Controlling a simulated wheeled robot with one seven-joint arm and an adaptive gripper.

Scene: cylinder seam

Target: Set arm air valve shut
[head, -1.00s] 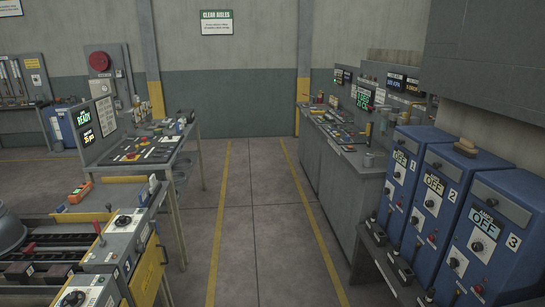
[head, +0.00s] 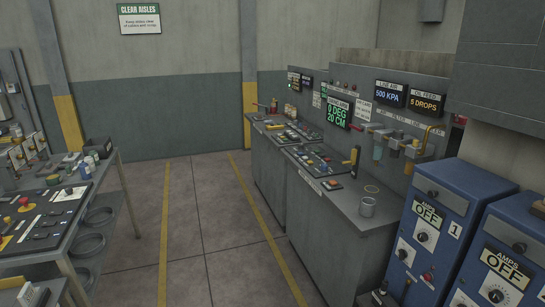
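The arm air valve cannot be told apart for certain at this distance. In the head view, a row of air fittings with hanging bowls (head: 395,146) is on the back panel of the right-hand bench. A small yellow handle (head: 434,128) is at the right end of that row; whether it is a valve, and how it is set, is too small to tell. Above the fittings, a display (head: 390,94) reads 500 KPA and another (head: 426,103) reads 5 DROPS. My gripper is not in view.
Blue cabinets (head: 440,225) marked OFF stand in the right foreground. A table of controls (head: 45,215) is at left. The aisle between yellow lines (head: 200,220) is clear.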

